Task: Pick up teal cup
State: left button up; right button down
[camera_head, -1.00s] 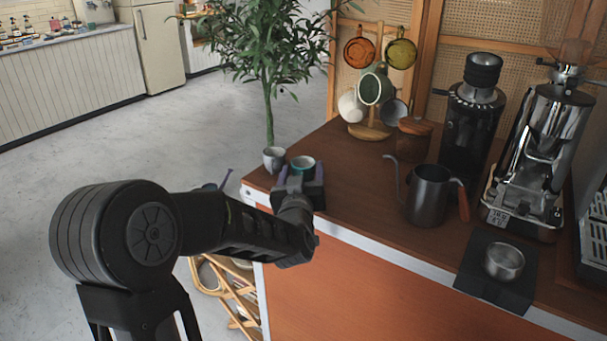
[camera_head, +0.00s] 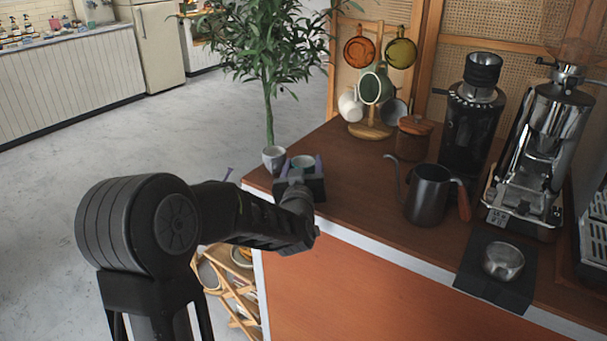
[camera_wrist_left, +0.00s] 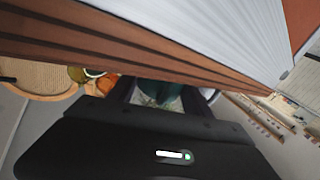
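In the left wrist view the teal cup (camera_wrist_left: 158,92) shows between the two fingers, partly hidden by the gripper body. My right gripper is not in view.
The wooden counter (camera_head: 345,185) is clear just right of the teal cup. Further right stand a black kettle (camera_head: 428,195), a grinder (camera_head: 472,125) and an espresso machine (camera_head: 540,140). A mug rack (camera_head: 370,130) stands behind, and a plant (camera_head: 268,50) beyond the corner.

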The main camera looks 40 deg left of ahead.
pick_arm(q)
jog(key=c, duration=1)
jog(key=shift+c, duration=0.2)
jog(key=shift+r, duration=0.1)
notch_tip(320, 180, up, 10)
jog(key=p, duration=0.2)
dwell(0.3)
